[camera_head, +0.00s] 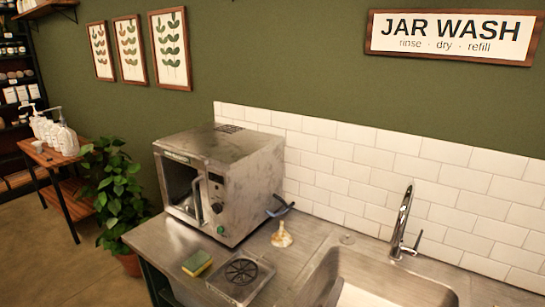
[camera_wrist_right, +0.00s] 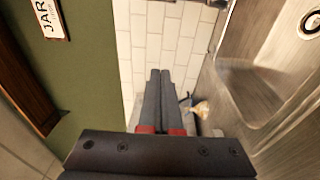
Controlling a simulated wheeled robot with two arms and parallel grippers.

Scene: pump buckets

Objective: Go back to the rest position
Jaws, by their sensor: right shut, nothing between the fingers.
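My right gripper (camera_wrist_right: 160,75) is shut and empty, its two dark fingers side by side in the right wrist view. The rest of the right arm is out of the head view. My left gripper is in neither view.
A metal sink (camera_head: 400,292) with a tap (camera_head: 402,222) is at right. A steel washer (camera_head: 220,180) stands on the counter beside a cream brush-like object (camera_head: 282,236), a sponge (camera_head: 197,263) and a drain plate (camera_head: 241,277). A tiled wall is behind.

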